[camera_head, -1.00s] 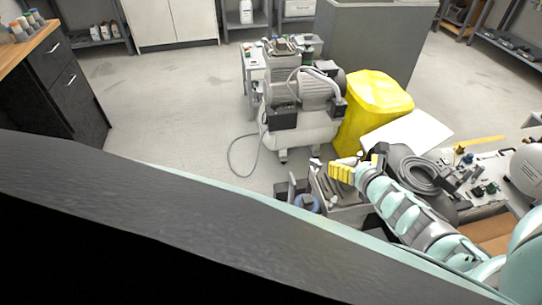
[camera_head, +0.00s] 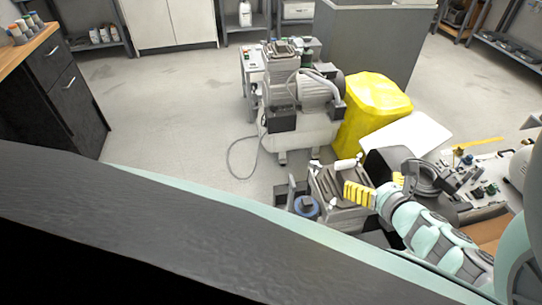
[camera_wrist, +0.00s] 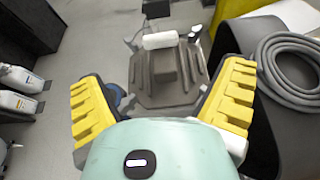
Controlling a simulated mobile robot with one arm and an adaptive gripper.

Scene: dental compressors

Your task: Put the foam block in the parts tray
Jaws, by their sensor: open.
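A grey tray (camera_wrist: 184,98), which looks like the parts tray, stands between the fingertips in the wrist view. In the head view the tray (camera_head: 325,187) is just left of my gripper. A dark grey block (camera_wrist: 164,66), which looks like the foam block, sits inside the tray, apart from the fingers. My gripper (camera_head: 378,190) is open, with its yellow fingers spread wide and nothing between them. In the wrist view the gripper (camera_wrist: 165,105) is on the near side of the tray.
A white cylinder (camera_wrist: 160,40) lies across the tray's far side. A coiled grey hose (camera_wrist: 292,68) is at right. A blue round item (camera_head: 306,207) is left of the tray.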

